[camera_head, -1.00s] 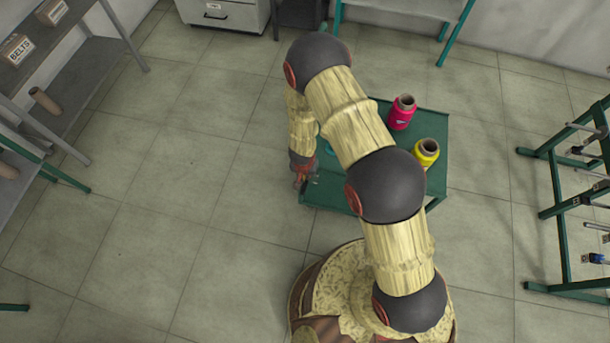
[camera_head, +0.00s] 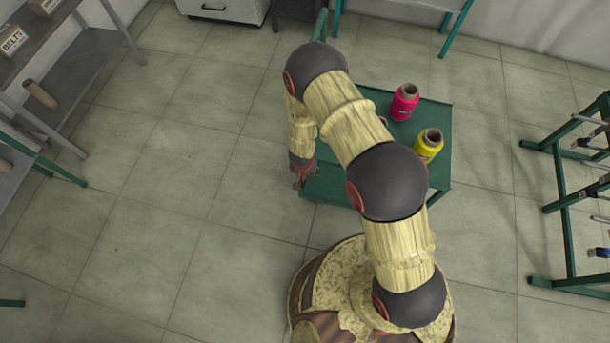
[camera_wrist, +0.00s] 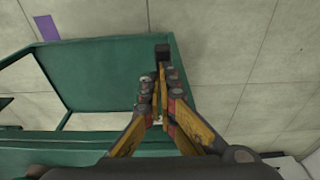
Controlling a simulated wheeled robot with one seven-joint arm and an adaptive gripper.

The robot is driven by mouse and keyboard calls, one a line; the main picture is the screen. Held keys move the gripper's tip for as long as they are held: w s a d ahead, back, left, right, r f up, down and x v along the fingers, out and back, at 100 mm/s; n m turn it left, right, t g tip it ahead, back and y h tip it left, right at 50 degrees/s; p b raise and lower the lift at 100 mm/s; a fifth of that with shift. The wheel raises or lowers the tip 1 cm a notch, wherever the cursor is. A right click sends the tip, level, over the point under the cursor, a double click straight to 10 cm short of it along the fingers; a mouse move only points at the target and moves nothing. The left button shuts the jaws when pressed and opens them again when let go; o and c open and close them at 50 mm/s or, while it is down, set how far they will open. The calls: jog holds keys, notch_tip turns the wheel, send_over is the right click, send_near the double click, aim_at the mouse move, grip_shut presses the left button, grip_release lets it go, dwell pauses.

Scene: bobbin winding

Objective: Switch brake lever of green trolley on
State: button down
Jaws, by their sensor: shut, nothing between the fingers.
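The green trolley (camera_head: 438,171) stands behind and partly under my arm in the head view. Its green frame and panel (camera_wrist: 105,62) fill the left middle of the wrist view. A small dark block (camera_wrist: 162,52) sits at the trolley's corner there, just beyond my fingertips; it may be the brake lever, but I cannot tell its setting. My gripper (camera_wrist: 159,84) is shut and empty, pointing at this corner; I cannot tell whether it touches. In the head view my gripper (camera_head: 301,182) is at the trolley's left edge, partly hidden by the arm.
A pink spool (camera_head: 404,103) and a yellow spool (camera_head: 428,146) stand on the trolley. A green rack (camera_head: 563,215) is at the right. A grey shelf (camera_head: 70,90) with boxes is at the left. The tiled floor left of the trolley is clear.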

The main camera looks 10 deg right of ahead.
aim_at(303, 185)
jog(key=shift+s+a+f+t+b, duration=0.15)
jog(key=shift+s+f+t+b, duration=0.35)
jog(key=shift+b, duration=1.15)
jog(key=t+b, duration=0.1)
jog(key=f+h+b, duration=0.1)
jog(key=shift+s+a+t+b, duration=0.1)
jog(key=shift+s+t+b, duration=0.15)
jog(key=shift+t+b, duration=0.15)
jog(key=shift+s+a+f, duration=0.1)
jog(key=shift+s+f, duration=0.15)
jog(key=shift+f, duration=0.35)
jog(key=shift+s+a+f, duration=0.1)
jog(key=shift+s+f, duration=0.15)
jog(key=shift+f, duration=0.3)
jog(key=shift+r+p, duration=0.25)
jog(key=shift+p, duration=0.05)
jog(key=p+v, duration=0.2)
jog(key=v, duration=0.1)
jog(key=shift+w+d+r+p, duration=0.1)
jog(key=shift+w+r+p, duration=0.2)
jog(key=shift+p, duration=0.1)
jog(key=s+a+r+p, duration=0.2)
jog(key=s+r+p, duration=0.1)
jog(key=s+r, duration=0.3)
jog(key=shift+v, duration=0.8)
